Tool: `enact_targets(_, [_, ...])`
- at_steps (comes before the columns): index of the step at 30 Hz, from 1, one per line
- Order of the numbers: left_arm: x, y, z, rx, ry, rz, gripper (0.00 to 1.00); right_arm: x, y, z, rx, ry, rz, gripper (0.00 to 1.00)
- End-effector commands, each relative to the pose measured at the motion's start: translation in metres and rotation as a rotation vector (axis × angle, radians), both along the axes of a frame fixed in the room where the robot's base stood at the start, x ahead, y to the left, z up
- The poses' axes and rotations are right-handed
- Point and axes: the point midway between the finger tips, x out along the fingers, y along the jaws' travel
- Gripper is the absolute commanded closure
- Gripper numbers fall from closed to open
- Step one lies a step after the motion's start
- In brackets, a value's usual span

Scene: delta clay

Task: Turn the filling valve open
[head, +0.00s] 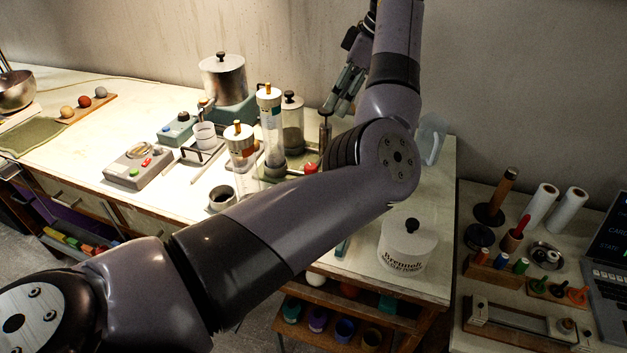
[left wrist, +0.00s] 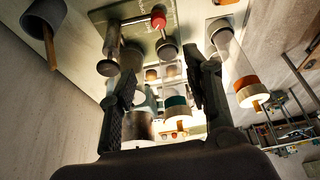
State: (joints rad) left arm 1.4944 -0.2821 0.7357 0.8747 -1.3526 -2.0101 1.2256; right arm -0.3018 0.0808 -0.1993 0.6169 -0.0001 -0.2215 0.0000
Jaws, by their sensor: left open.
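A red knob (head: 311,168) shows in the head view beside the clear cylinders, partly crowded by them and my arm. In the left wrist view a red knob on a metal stem (left wrist: 158,18) stands on a green plate, next to a metal post (left wrist: 110,45). I cannot tell for certain that this is the filling valve. My left gripper (head: 340,98) hangs above and behind the apparatus, fingers pointing down and left. In the left wrist view its two fingers (left wrist: 160,78) are apart with nothing held between them; the red knob lies beyond the fingertips. My right gripper is not in view.
A white lidded jar (head: 407,246) stands at the front right. My left arm hides part of the bench.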

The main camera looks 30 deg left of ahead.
Motion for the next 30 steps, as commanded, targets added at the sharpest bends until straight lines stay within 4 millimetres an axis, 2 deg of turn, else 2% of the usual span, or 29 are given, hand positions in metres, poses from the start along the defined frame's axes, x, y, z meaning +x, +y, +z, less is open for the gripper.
enact_targets(1, [0.000, 0.000, -0.021, 0.000, -0.001, 0.001, 0.55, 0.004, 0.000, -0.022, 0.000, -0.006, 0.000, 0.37])
enact_targets(6, [0.000, 0.000, -0.034, 0.001, -0.002, 0.000, 0.55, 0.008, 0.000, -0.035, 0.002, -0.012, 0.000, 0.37])
enact_targets(13, [-0.002, 0.008, -0.055, 0.002, 0.001, 0.004, 0.55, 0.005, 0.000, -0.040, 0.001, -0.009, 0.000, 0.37])
enact_targets(19, [-0.007, 0.023, -0.093, -0.001, 0.003, 0.001, 0.55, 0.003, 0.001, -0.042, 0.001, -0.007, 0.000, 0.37])
enact_targets(30, [-0.014, 0.052, -0.163, 0.000, 0.002, 0.001, 0.55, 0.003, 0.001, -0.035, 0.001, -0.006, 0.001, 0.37])
